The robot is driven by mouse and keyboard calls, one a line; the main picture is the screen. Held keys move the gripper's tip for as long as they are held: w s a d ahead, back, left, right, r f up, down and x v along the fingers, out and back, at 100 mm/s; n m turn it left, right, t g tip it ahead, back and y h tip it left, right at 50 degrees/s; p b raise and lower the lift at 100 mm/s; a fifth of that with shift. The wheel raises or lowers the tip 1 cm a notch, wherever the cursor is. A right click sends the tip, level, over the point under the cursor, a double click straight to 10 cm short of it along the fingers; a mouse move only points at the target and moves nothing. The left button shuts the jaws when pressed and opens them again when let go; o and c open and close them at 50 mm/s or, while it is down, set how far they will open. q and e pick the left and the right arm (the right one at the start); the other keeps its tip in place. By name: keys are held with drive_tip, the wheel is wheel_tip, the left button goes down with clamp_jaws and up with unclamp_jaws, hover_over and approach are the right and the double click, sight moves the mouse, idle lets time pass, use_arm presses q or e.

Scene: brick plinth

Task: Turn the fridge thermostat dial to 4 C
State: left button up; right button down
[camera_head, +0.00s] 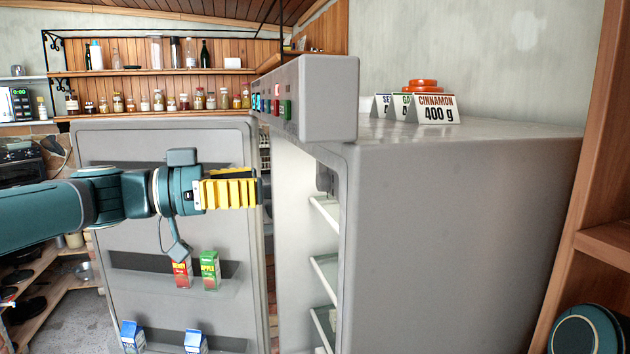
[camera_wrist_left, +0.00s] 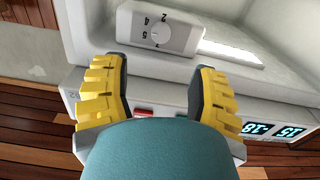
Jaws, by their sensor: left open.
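The grey fridge (camera_head: 450,220) stands open, its door (camera_head: 165,135) swung to the left. My left gripper (camera_head: 256,190) is at the fridge opening, between the door and the body, with yellow fingers pointing right. In the left wrist view the picture is turned over. The thermostat dial (camera_wrist_left: 161,33) sits on a white housing (camera_wrist_left: 187,38) inside the fridge, with numbers around it. Its setting is too small to read. My left gripper also shows there (camera_wrist_left: 157,70), open and empty, its fingertips apart from the dial. My right gripper is out of view.
The fridge's top panel (camera_head: 325,95) juts forward above my left gripper. Cartons (camera_head: 209,270) stand in the door racks. Glass shelves (camera_head: 325,268) lie inside. Labelled cards (camera_head: 435,108) and a red-orange object (camera_head: 422,86) stand on top. A wooden shelf unit (camera_head: 590,160) stands right.

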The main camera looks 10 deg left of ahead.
sight(318, 179)
use_arm(q)
drive_tip(key=x, duration=0.9)
drive_tip(key=shift+w+d+b, duration=0.15)
drive_tip(key=shift+d+b, duration=0.2)
clamp_jaws()
